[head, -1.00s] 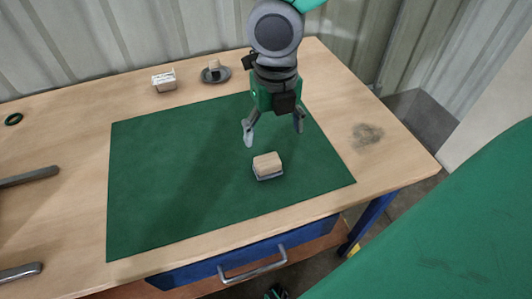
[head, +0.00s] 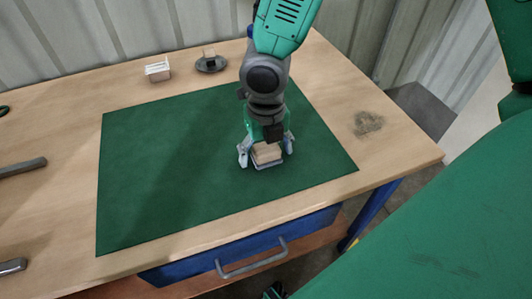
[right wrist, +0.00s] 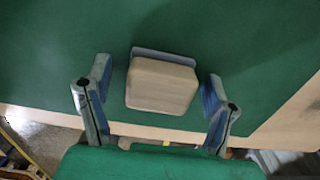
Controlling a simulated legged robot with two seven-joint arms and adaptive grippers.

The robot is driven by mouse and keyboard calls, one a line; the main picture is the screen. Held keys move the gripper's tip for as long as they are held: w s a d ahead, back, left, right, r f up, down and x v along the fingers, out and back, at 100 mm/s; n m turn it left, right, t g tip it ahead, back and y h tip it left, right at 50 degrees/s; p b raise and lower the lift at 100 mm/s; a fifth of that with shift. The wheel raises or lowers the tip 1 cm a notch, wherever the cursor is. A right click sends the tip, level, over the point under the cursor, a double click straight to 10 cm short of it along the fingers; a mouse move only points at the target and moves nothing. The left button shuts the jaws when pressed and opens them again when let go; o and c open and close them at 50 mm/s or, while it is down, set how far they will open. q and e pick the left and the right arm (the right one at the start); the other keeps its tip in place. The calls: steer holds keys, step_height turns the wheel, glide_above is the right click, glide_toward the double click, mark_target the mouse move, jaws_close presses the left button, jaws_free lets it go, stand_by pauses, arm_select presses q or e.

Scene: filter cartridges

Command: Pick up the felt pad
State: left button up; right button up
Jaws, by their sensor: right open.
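The felt pad (head: 267,153) is a small block with a pale wooden top and a grey-blue base. It lies on the green mat (head: 150,180), right of the mat's middle. My right gripper (head: 266,157) is open and points down over the pad, one finger on each side. In the right wrist view the pad (right wrist: 162,84) sits between the two spread fingers (right wrist: 157,112), with a visible gap on both sides. The gripper's body hides part of the pad's far side in the head view.
A small white box (head: 158,70) and a dark round dish (head: 211,66) with a small block in it stand behind the mat. Two grey metal bars (head: 22,168) lie at the left. A dark smudge (head: 368,123) marks the wood at the right. The mat's left half is clear.

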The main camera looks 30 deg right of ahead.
mark_target(266, 147)
steer(key=shift+a+r, duration=0.1)
steer(key=shift+a, duration=0.05)
steer(key=shift+c, duration=0.8)
steer(key=shift+a, duration=0.1)
steer(key=c, duration=1.1)
steer(key=shift+s+d, duration=0.1)
steer(key=shift+d, duration=0.1)
steer(key=shift+r, duration=0.2)
step_height(266, 147, up, 10)
steer(key=p, duration=0.3)
steer(key=shift+f, duration=0.25)
steer(key=o, duration=0.4)
steer(key=shift+c, duration=1.4)
